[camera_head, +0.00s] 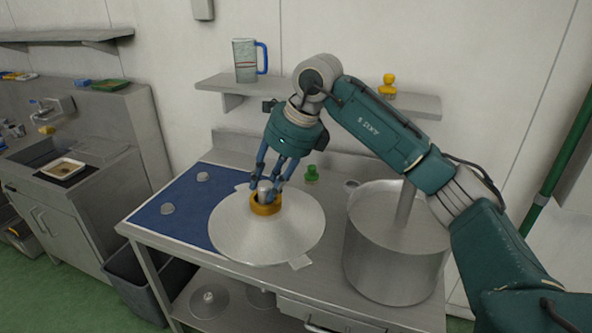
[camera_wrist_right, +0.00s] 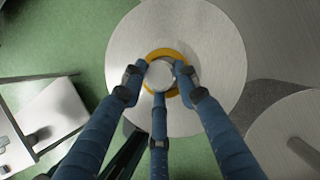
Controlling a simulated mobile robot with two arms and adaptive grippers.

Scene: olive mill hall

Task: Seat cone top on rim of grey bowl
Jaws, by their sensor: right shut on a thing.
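The cone top (camera_head: 240,238) is a wide, pale metal cone with an orange ring and a grey knob at its peak. It also shows in the wrist view (camera_wrist_right: 205,35). My right gripper (camera_head: 267,190) comes down from above, its blue fingers shut around the knob at the ring. Two small pale tabs stick out from under the cone's edge, one at the front right (camera_head: 300,262) and one at the back left. They may belong to the grey bowl, otherwise hidden beneath. I cannot tell whether the cone touches a rim. My left gripper is not in view.
A large steel pot (camera_head: 392,262) with an upright rod stands close to the cone's right. A blue mat (camera_head: 185,222) with small clear pieces lies to the left. A green stamp-like object (camera_head: 311,174) stands behind. A wall shelf (camera_head: 330,92) holds a mug.

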